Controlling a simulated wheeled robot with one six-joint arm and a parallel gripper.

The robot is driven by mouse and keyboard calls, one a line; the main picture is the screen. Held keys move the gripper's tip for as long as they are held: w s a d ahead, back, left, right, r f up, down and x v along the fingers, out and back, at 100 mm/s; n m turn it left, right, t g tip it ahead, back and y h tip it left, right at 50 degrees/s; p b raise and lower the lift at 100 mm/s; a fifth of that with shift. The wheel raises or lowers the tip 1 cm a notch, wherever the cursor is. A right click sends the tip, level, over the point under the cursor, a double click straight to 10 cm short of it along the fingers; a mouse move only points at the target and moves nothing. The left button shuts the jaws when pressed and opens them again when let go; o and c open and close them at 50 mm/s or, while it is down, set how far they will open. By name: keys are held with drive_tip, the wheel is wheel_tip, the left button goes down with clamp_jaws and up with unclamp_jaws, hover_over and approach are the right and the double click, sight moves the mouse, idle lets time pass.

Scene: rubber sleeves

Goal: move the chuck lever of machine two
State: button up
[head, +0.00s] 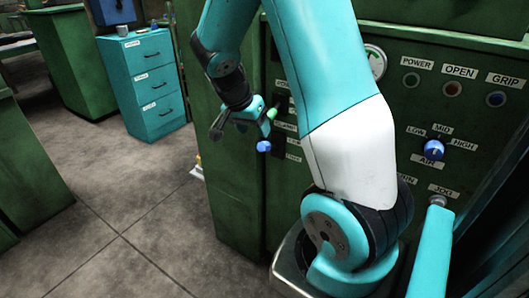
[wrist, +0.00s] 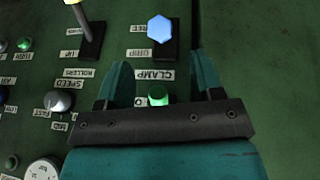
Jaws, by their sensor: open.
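A lever with a blue six-sided knob (wrist: 159,28) stands out of a black slot in the green panel. Labels beside it read upside down as FREE, GRIP and CLAMP; I see no label reading chuck. The blue knob (head: 264,146) also shows in the head view, just below my gripper (head: 243,129). In the wrist view my gripper (wrist: 160,78) is open and empty. Its fingers point toward the panel on either side of the line to the blue knob, which is beyond the fingertips. My arm hides part of the panel in the head view.
A green knob (wrist: 158,95) shows between the fingers. Another lever (wrist: 78,14) is left of the blue one, near a SPEED dial (wrist: 58,101). A second blue knob (head: 433,150) is right of my arm. A teal drawer cabinet (head: 146,85) stands back left, with open floor before it.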

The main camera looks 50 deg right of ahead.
sight(265, 149)
drive_tip(key=x, duration=1)
drive_tip(key=shift+f+b, duration=0.15)
drive_tip(key=shift+b, duration=0.25)
drive_tip(key=shift+c, duration=0.2)
drive_tip(key=c, duration=1.1)
